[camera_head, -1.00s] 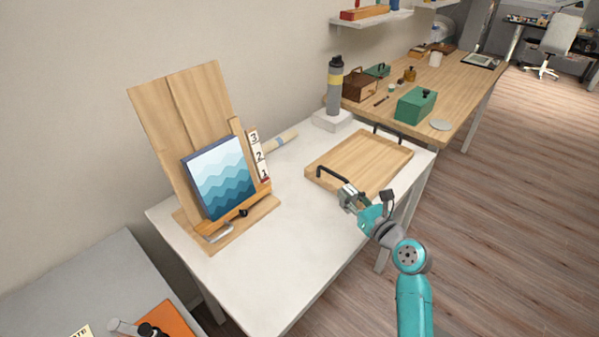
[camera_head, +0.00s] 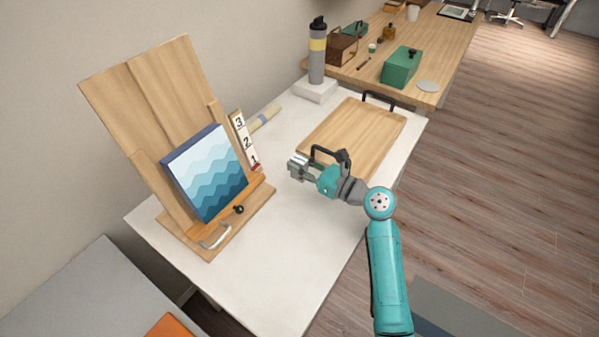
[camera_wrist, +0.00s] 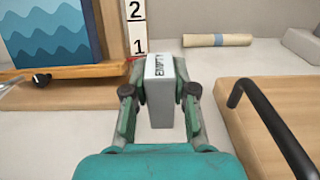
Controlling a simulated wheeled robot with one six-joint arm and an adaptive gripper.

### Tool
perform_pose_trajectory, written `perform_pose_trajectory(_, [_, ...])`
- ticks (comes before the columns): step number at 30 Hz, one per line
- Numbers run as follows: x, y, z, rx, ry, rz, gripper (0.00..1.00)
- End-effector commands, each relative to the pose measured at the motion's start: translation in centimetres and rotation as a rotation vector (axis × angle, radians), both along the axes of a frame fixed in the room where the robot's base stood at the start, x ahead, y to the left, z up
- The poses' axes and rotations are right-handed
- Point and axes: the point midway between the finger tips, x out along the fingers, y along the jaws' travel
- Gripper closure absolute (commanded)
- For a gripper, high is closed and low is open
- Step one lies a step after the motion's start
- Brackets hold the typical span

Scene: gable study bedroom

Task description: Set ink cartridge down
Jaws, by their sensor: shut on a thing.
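The ink cartridge (camera_wrist: 159,88) is a small grey block with a light top marked "EMPTY". It sits between the fingers of my gripper (camera_wrist: 158,105) in the wrist view, and the gripper is shut on it. In the head view my gripper (camera_head: 297,168) is over the white table (camera_head: 262,250), between the easel and the wooden tray. The cartridge is small there and partly merged with the fingers. I cannot tell whether its bottom touches the table.
A wooden easel (camera_head: 150,100) with a blue wave picture (camera_head: 207,172) stands left. A number strip (camera_head: 244,142) stands beside it. The wooden tray (camera_head: 375,135) with black handles lies right. A grey bottle (camera_head: 317,55) stands behind. The table's front is clear.

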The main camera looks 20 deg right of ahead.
Motion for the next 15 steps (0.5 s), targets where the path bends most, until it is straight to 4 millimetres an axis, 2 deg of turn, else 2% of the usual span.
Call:
perform_pose_trajectory(9, [0.0,0.0,-3.6,0.002,0.003,-0.001,1.00])
perform_pose_trajectory(15, [0.0,0.0,-3.8,0.000,0.000,-0.001,1.00])
